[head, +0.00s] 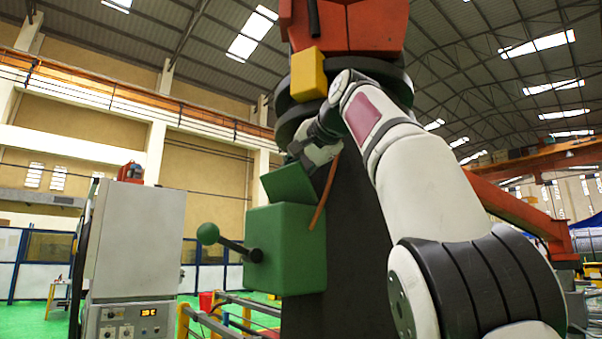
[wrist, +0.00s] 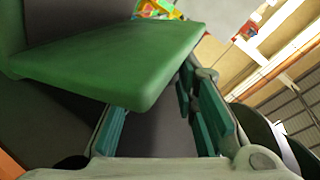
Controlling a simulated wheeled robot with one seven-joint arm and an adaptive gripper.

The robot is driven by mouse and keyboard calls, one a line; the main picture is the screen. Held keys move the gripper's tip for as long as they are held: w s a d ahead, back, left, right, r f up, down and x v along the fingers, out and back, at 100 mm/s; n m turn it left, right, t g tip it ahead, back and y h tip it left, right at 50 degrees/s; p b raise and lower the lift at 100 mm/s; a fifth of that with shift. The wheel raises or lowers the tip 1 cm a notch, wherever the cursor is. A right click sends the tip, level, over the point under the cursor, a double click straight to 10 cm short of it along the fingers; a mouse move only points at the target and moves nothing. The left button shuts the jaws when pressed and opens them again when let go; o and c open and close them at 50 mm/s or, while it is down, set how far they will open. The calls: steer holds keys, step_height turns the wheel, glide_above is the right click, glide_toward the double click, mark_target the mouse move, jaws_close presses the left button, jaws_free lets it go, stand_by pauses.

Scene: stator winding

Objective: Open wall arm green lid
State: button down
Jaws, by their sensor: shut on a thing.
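The green lid (head: 288,183) stands tilted up above the green box (head: 285,245) on the dark column in the head view. In the wrist view the lid (wrist: 115,65) is a thick green plate stretching from the upper left toward the fingers. My gripper (head: 318,153) is at the lid's upper edge, partly hidden by my arm. In the wrist view my gripper (wrist: 155,112) has teal finger pads on either side of the lid's near end and is shut on the lid. The exact contact is partly hidden.
A dark lever with a green ball knob (head: 208,234) sticks out left from the box. An orange strip (head: 324,192) runs down beside the lid. A grey control cabinet (head: 137,240) stands at left. A yellow block (head: 307,74) and red machine body (head: 350,25) are above.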

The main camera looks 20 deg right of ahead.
steer(key=shift+w+d, duration=0.1)
steer(key=shift+d, duration=0.05)
stand_by(0.5)
steer(key=c, duration=1.3)
jaws_free()
steer(key=shift+s+r, duration=0.2)
steer(key=shift+s, duration=0.25)
steer(key=v, duration=1.1)
steer(key=shift+d+f, duration=0.1)
steer(key=shift+d, duration=0.05)
